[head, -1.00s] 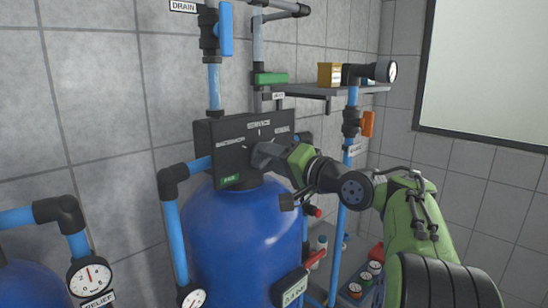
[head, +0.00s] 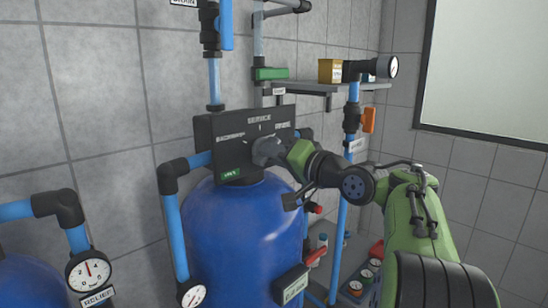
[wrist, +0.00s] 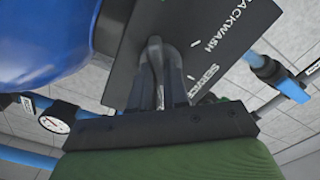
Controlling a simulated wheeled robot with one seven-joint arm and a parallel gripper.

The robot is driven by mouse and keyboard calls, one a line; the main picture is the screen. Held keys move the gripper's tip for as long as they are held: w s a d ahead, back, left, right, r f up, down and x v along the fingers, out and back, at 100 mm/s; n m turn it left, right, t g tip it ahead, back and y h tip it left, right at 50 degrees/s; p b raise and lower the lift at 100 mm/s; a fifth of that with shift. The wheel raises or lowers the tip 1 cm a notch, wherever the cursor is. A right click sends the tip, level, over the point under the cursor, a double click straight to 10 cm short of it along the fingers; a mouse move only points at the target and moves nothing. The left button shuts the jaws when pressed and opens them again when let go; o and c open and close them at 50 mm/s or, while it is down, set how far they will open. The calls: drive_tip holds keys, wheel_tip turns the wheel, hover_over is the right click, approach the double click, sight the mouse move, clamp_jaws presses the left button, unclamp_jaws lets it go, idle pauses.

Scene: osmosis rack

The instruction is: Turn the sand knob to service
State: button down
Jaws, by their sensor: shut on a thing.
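The dark control box (head: 205,140) sits on top of the blue tank (head: 240,225). Its face has a backwash label at left, a service label at top and a third label at right; a green tag is below. The grey sand knob (head: 263,153) is at the middle of the face, partly hidden by my gripper (head: 275,151). In the wrist view my gripper (wrist: 166,80) is shut on the knob (wrist: 155,48), with the backwash and service labels beside it. I cannot tell exactly where the knob points.
Blue pipes with black elbows (head: 173,177) stand left of the box. A pipe with an orange-handled valve (head: 369,120) and a shelf (head: 310,87) are at right. A red-handled valve (head: 292,285) is on the tank's front.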

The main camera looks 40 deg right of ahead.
drive_tip(key=shift+f+n+b, duration=0.1)
drive_tip(key=shift+n+b, duration=2.1)
drive_tip(key=shift+n, duration=2.7)
drive_tip(key=c, duration=1.1)
unclamp_jaws()
drive_tip(key=s+b, duration=0.1)
drive_tip(key=s, duration=0.4)
drive_tip(key=s+d+b, duration=0.1)
drive_tip(key=s, duration=0.4)
drive_tip(key=s+d+b, duration=0.1)
drive_tip(key=s, duration=0.4)
drive_tip(key=shift+s+d, duration=0.15)
drive_tip(key=shift+s, duration=0.2)
